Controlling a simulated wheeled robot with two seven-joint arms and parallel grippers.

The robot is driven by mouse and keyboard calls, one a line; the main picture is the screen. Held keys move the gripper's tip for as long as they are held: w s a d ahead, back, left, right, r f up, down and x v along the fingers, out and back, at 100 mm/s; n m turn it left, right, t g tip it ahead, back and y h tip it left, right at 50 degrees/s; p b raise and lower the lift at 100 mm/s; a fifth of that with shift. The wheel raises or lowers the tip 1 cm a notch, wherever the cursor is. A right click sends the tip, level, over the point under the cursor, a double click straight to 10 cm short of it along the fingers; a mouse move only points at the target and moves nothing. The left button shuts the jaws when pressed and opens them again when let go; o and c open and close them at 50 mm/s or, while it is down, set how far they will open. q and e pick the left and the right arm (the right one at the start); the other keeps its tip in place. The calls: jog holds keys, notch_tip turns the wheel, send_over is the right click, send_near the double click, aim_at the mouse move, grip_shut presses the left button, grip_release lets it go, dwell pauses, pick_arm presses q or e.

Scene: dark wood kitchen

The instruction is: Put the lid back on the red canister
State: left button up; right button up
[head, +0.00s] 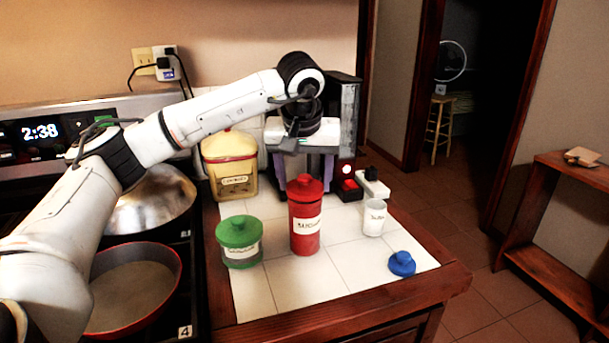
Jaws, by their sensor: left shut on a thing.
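The red canister (305,232) stands upright on the white tiled counter, with a pale label on its front. The red lid (305,190) with its knob is at the top of the canister, lined up over it. I see no clear gap between them, but cannot tell if it is fully seated. My left gripper (304,180) points down from above, its fingers on either side of the lid, shut on it. The contact itself is hard to make out. My right gripper is not in view.
A green lidded canister (239,243) stands left of the red one, and a yellow canister (230,165) behind. A white open canister (374,218) and a blue lid (402,264) are at right. A stove with a red pan (133,290) is at left. The counter's front is clear.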

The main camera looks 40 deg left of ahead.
pick_arm(q)
jog(key=shift+p, duration=0.55)
dwell(1.2)
jog(key=shift+f, duration=0.2)
dwell(1.0)
jog(key=shift+p, duration=0.5)
jog(key=o, duration=1.5)
jog(key=shift+r+p, duration=1.2)
jog(key=shift+r, duration=2.3)
